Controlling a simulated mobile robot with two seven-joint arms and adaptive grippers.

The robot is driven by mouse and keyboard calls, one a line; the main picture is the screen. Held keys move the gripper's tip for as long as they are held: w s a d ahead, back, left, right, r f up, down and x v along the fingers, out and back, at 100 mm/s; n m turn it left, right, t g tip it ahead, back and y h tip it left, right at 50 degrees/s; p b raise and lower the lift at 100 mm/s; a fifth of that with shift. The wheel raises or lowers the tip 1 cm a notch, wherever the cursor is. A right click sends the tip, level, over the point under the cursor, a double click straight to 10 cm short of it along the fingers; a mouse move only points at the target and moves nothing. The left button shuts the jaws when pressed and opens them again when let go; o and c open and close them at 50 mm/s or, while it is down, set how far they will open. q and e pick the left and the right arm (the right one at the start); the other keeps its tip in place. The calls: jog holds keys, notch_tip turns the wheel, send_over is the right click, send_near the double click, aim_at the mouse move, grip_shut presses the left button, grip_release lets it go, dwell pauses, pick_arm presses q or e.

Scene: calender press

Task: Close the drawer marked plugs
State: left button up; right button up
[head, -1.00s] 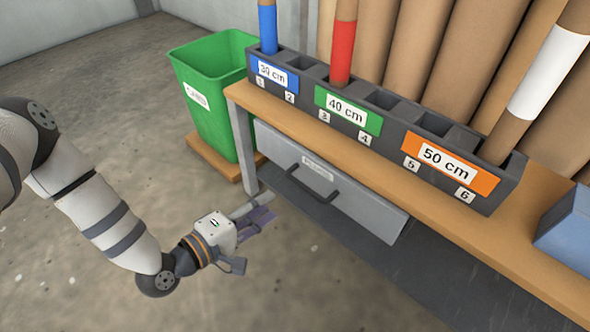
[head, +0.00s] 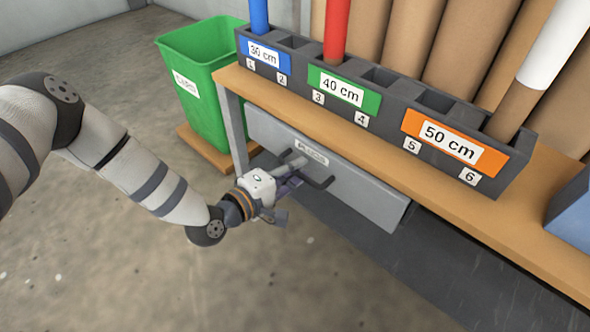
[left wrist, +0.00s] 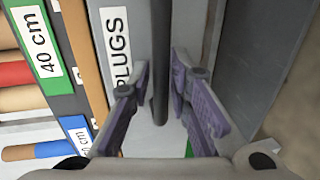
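The drawer (head: 365,193) has a grey front under the wooden bench top, with a white label and a dark bar handle (head: 325,183). In the left wrist view the label (left wrist: 118,40) reads PLUGS. How far the drawer stands out is hard to tell. My left gripper (head: 298,176) is at the handle, in front of the drawer face. In the left wrist view its purple-grey fingers (left wrist: 162,78) are apart, with the dark handle bar (left wrist: 161,50) between them. I cannot tell whether they touch it. My right gripper is in neither view.
A dark rack (head: 395,125) labelled 30, 40 and 50 cm stands on the bench top (head: 345,140), with tubes in it. A green bin (head: 205,110) stands left of the bench. A blue object (head: 572,218) is at the right edge. Floor before the bench is clear.

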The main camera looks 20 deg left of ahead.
pick_arm(q)
grip_shut()
jog(key=shift+r+b+x, duration=0.25)
jog(key=shift+b+x, duration=0.1)
jog(key=shift+x, duration=0.8)
jog(key=o, duration=0.6)
grip_release()
jog(key=shift+w, duration=0.15)
jog(key=v, duration=1.2)
